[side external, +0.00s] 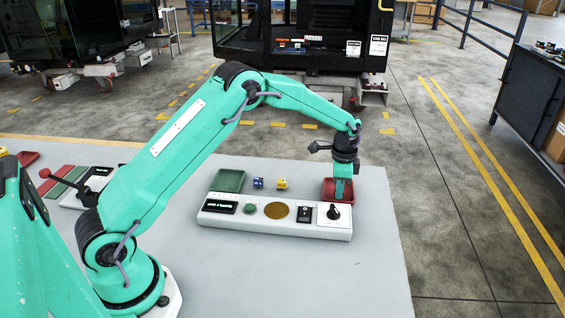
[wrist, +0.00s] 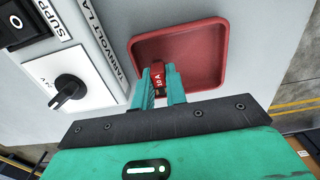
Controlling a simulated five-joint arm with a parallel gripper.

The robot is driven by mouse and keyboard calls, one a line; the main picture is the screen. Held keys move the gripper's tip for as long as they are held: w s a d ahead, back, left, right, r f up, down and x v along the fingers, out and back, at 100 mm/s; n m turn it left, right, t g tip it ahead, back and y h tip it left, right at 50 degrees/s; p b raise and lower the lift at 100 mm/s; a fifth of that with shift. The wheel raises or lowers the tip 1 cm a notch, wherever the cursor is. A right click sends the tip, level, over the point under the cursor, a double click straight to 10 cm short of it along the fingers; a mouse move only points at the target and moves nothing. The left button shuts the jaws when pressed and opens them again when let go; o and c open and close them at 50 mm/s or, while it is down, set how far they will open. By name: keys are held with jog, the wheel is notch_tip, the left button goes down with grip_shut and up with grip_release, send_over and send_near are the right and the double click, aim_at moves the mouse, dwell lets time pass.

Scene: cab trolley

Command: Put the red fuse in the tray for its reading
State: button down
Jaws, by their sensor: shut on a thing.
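The red fuse (wrist: 158,74), marked 10 A, is between the fingers of my gripper (wrist: 160,84) in the wrist view. My gripper is shut on it over the red tray (wrist: 208,32). In the side view my gripper (side external: 343,190) points down at the red tray (side external: 327,187) and hides the fuse. I cannot tell whether the fuse touches the tray floor. A green tray (side external: 229,181) stands at the left behind the white panel (side external: 275,225). The panel's display (side external: 221,207) has lit text too small to read surely.
A blue fuse (side external: 258,183) and a yellow fuse (side external: 282,184) stand between the trays. The panel carries a green button (side external: 250,209), a brown disc (side external: 276,211), a rocker switch (side external: 304,214) and a black knob (side external: 334,212). The grey table (side external: 375,240) is clear at right.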

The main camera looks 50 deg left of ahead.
jog(key=shift+f, duration=0.25)
jog(key=shift+f, duration=0.15)
jog(key=c, duration=1.7)
grip_release()
notch_tip(320, 180, up, 12)
jog(key=shift+r, duration=0.2)
